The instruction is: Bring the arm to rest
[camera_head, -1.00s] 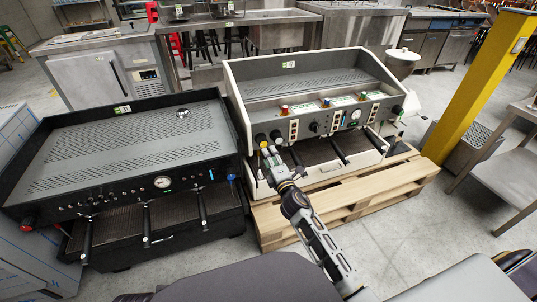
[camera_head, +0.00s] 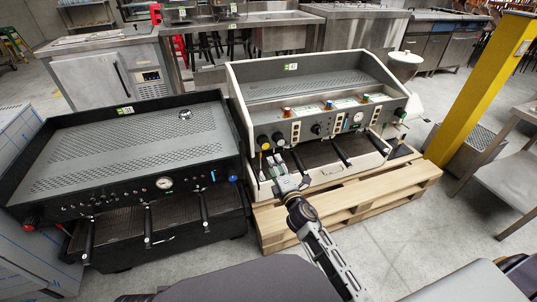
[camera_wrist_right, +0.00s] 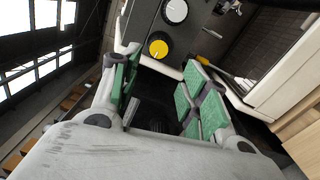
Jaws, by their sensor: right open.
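My right gripper (camera_head: 284,168) is in front of the left end of the cream espresso machine (camera_head: 235,98). It is open and empty, with its green-padded fingers apart in the right wrist view (camera_wrist_right: 162,80). Beyond the fingertips in that view are a yellow-faced knob (camera_wrist_right: 158,47) and a white-faced knob (camera_wrist_right: 175,11) on the machine's dark panel. The gripper appears clear of both knobs. My left gripper is not in view.
A black espresso machine (camera_head: 120,150) stands to the left. The cream machine sits on a wooden pallet (camera_head: 350,205). A yellow post (camera_head: 480,85) and a steel table (camera_head: 500,175) are at the right. The floor (camera_head: 400,240) right of my arm is clear.

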